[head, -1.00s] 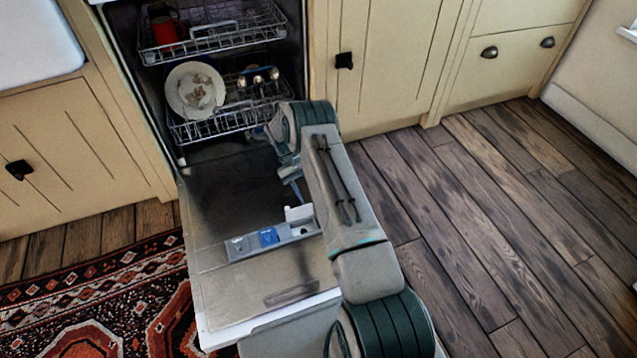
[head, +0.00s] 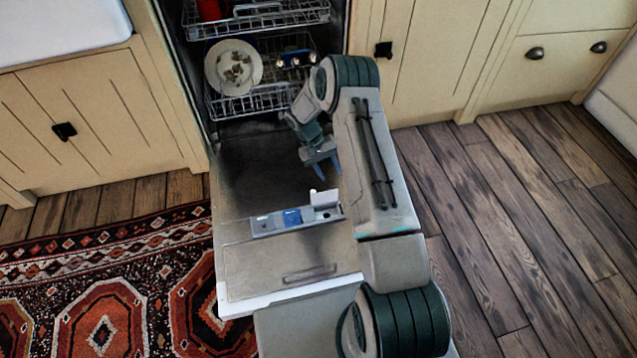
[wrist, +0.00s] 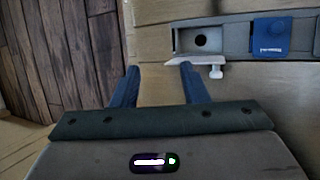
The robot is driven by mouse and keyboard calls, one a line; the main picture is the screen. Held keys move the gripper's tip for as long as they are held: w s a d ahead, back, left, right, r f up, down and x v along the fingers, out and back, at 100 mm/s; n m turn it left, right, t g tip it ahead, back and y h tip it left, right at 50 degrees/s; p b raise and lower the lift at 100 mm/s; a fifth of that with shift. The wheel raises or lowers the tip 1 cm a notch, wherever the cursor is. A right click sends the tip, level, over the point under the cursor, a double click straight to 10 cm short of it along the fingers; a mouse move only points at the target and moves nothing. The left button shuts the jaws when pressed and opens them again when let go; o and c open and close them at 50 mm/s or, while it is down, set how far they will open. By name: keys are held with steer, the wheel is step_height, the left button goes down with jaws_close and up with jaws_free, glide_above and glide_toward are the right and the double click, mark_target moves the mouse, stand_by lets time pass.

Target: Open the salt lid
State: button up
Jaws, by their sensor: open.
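The dispenser strip (head: 270,225) lies on the lowered dishwasher door. At its right end a pale grey lid (head: 325,199) stands up, open, beside a compartment with a dark round hole. I take it for the salt lid. In the wrist view it shows nearly edge-on, with a white catch (wrist: 216,72). A blue lid (head: 292,217) on the same strip is shut; it also shows in the wrist view (wrist: 271,36). My gripper (head: 325,172) is open and empty, with blue fingers, just behind the raised lid. In the wrist view the fingers (wrist: 158,70) appear apart from it, the right fingertip close.
Cabinets stand either side. A patterned rug (head: 110,290) lies left; bare wood floor (head: 540,230) is on the right.

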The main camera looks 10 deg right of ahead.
mark_target(324, 194)
steer(key=w+a+r+t, duration=0.2)
steer(key=a+t, duration=0.2)
steer(key=a, duration=0.5)
steer(key=shift+n+y, duration=0.4)
steer(key=b+x, duration=0.4)
steer(key=x, duration=0.9)
steer(key=shift+w+d+f, duration=0.1)
steer(key=shift+w, duration=0.05)
jaws_close()
